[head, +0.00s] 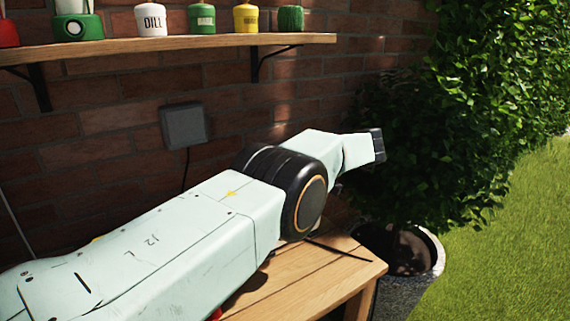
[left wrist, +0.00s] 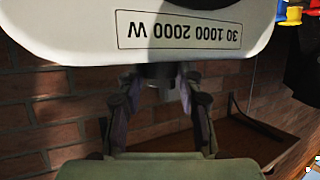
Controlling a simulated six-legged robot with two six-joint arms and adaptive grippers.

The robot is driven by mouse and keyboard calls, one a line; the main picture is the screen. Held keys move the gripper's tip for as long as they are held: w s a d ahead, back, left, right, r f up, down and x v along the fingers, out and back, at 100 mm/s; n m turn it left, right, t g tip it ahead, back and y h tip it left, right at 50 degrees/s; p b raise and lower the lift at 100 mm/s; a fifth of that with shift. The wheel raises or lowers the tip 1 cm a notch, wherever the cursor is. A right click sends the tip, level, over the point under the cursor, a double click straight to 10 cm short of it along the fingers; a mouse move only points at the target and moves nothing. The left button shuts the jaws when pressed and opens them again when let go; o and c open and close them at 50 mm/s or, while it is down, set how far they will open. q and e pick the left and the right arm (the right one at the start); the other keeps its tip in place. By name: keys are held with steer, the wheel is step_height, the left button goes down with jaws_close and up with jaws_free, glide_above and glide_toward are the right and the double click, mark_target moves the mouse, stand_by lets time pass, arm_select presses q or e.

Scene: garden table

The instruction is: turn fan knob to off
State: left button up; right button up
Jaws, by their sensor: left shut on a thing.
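In the left wrist view a pale fan body (left wrist: 60,30) fills the top, with a label (left wrist: 180,30) that shows upside down and reads "30 1000 2000 W". A small grey fan knob (left wrist: 163,76) sticks out just below the label. My left gripper (left wrist: 160,84) has its two fingers on either side of the knob and is shut on it. The knob's pointer cannot be made out. In the head view my left arm reaches across the middle, and neither the fan nor the gripper's fingertips can be made out there. My right gripper is in neither view.
The wooden table (head: 320,278) ends near a planter (head: 430,250) with a bush.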

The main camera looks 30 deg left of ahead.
arm_select(q)
steer(key=shift+r, duration=0.1)
steer(key=o, duration=1.1)
steer(key=shift+s, duration=0.1)
steer(key=shift+o, duration=0.2)
step_height(320, 180, up, 10)
